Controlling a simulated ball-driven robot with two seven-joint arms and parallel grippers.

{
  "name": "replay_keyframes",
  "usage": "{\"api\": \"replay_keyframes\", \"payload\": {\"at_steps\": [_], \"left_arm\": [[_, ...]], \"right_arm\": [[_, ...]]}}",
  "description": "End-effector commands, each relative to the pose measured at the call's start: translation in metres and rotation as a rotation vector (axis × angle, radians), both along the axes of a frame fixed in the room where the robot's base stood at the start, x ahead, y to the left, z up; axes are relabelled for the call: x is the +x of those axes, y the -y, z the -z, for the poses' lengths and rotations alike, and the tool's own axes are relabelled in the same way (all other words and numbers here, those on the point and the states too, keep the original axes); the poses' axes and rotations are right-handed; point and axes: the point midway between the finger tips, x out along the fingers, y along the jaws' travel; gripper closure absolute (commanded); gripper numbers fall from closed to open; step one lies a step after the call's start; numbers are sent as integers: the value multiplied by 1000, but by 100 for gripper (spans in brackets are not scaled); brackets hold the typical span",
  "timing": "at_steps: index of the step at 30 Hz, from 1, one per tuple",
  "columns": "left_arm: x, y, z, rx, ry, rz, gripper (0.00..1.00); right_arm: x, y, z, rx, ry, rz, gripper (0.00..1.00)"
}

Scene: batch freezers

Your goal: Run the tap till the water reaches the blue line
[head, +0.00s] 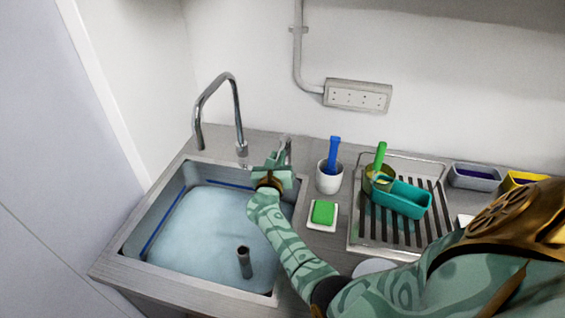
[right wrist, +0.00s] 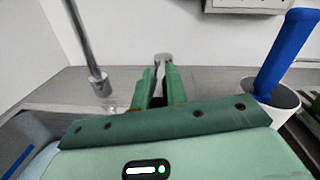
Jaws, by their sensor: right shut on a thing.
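The sink basin (head: 285,212) holds pale blue water (head: 205,228). The blue line (head: 165,220) runs along the left and back inner walls, and the water surface lies close below it. The curved metal tap (head: 236,95) stands behind the basin, its spout over the back right of it; I cannot make out a stream. It also shows in the right wrist view (right wrist: 80,35). My right gripper (head: 277,160) is at the metal tap lever (head: 288,143), right of the spout. Its fingers (right wrist: 155,88) are shut on the lever (right wrist: 162,61). My left gripper is not in view.
A dark upright pipe (head: 244,262) stands in the water. Right of the basin are a white cup (head: 329,182) with a blue-handled tool (head: 334,152), a green sponge (head: 323,212) and a draining rack (head: 385,238) holding a teal tub (head: 402,200).

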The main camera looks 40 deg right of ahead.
Motion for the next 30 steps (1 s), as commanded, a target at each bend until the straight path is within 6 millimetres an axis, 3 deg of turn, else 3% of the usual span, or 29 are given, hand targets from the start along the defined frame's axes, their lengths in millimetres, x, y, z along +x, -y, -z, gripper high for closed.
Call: {"api": "replay_keyframes", "payload": {"at_steps": [18, 19, 21, 30], "left_arm": [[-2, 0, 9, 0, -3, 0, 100], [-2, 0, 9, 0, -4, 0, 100], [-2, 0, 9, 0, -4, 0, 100], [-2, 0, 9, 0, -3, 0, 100]], "right_arm": [[5, -4, 0, 0, -2, 55, 100], [5, -4, 0, 0, -2, 55, 83], [5, -4, 0, 1, -1, 55, 64], [5, -4, 0, 1, -1, 54, 64]]}}
